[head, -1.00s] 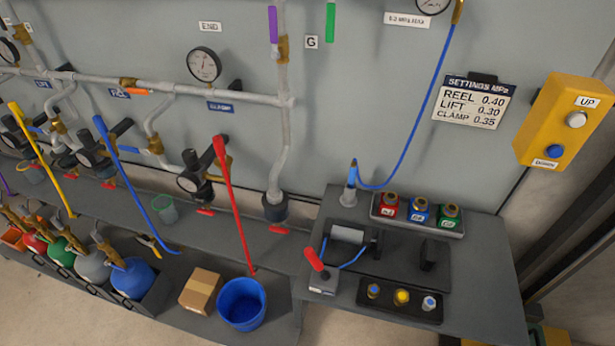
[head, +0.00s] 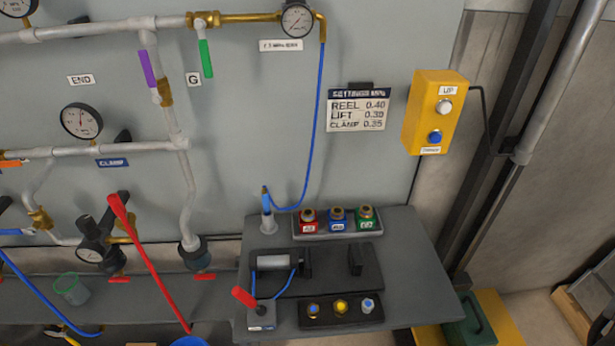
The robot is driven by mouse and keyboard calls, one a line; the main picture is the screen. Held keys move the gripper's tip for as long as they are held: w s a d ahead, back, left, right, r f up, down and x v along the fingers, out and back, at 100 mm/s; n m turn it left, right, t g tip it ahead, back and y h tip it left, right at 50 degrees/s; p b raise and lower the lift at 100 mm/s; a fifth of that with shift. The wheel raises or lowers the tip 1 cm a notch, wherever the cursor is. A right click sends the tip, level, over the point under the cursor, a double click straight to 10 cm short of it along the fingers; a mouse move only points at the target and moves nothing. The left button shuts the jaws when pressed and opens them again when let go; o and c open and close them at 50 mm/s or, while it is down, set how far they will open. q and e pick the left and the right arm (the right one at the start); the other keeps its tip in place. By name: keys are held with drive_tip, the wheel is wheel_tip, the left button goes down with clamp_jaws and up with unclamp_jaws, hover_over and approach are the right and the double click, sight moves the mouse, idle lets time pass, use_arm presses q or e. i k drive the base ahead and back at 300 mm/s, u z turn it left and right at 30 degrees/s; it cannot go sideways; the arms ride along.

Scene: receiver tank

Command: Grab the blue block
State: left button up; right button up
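The blue block (head: 338,222) stands in a grey tray (head: 310,237) at the back of the grey bench, against the wall. It has a brass-coloured fitting on top and a small label on its front. A red block (head: 308,223) stands to its left and a green block (head: 365,221) to its right. Neither of my grippers shows in the head view.
A black tray (head: 340,312) holds small fittings. A blue hose (head: 318,120) hangs behind. The bench's right side is clear.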

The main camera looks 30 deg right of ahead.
sight(337, 221)
drive_tip(key=u, duration=2.1)
drive_tip(key=k, duration=1.1)
drive_tip(key=z, duration=1.6)
